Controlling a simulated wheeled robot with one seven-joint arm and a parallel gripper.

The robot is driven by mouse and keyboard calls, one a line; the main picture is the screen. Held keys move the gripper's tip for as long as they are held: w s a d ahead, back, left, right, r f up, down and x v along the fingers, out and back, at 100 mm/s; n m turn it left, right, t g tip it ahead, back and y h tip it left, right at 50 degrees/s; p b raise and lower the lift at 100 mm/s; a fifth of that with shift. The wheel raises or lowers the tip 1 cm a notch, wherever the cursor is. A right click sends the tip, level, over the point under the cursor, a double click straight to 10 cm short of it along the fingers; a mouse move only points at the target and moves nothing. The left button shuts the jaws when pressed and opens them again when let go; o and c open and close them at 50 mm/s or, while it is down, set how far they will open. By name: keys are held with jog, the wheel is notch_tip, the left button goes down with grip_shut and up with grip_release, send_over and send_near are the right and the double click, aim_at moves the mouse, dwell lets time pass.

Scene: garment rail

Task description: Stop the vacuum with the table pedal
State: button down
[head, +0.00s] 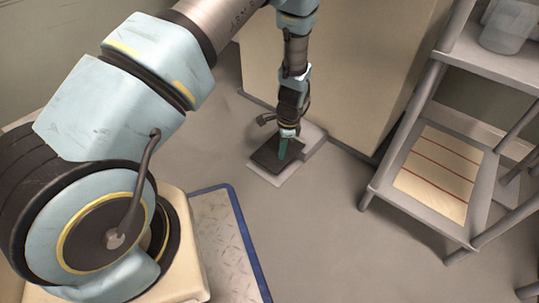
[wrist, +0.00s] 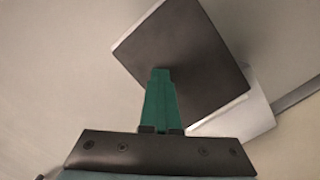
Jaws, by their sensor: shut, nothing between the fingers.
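The pedal (head: 266,160) is a dark flat plate on a light grey base (head: 291,173), on the floor beside the beige cabinet. In the wrist view the dark plate (wrist: 200,50) fills the upper middle, with its pale base (wrist: 245,115) showing at the lower right. My gripper (head: 284,150) points down over the plate, its green fingers shut with nothing between them. In the wrist view the fingertips (wrist: 160,72) overlap the plate's lower left part. I cannot tell whether they touch it. The vacuum is not recognisable in either view.
A beige cabinet (head: 320,65) stands right behind the pedal. A grey metal rack (head: 383,165) with a striped shelf panel (head: 438,175) and a clear container (head: 508,25) stands to the right. A blue-edged metal plate (head: 222,240) lies at the front left. The floor in the middle front is clear.

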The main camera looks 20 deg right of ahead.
notch_tip(320, 180, up, 10)
jog(key=p, duration=0.4)
jog(key=shift+d+f, duration=0.15)
jog(key=shift+d, duration=0.3)
jog(key=w+a+r+n+h+p, duration=0.1)
jog(key=w+a+r+n+p, duration=0.15)
jog(key=a+r+n, duration=0.5)
jog(key=w+a+r+n+p, duration=0.25)
jog(key=a+r, duration=0.65)
jog(key=r, duration=0.5)
jog(key=s+a+r+n+t+p, duration=0.1)
jog(key=s+a+r+n+p, duration=0.3)
jog(key=a+r, duration=0.4)
jog(key=s+a+r+n+p, duration=0.2)
jog(key=s+a+r+n, duration=0.2)
jog(key=a+r+n, duration=0.4)
notch_tip(320, 180, up, 37)
jog(key=m+p, duration=0.2)
jog(key=p, duration=3.5)
jog(key=shift+a+p, duration=0.4)
jog(key=shift+a, duration=0.05)
jog(key=shift+s, duration=0.1)
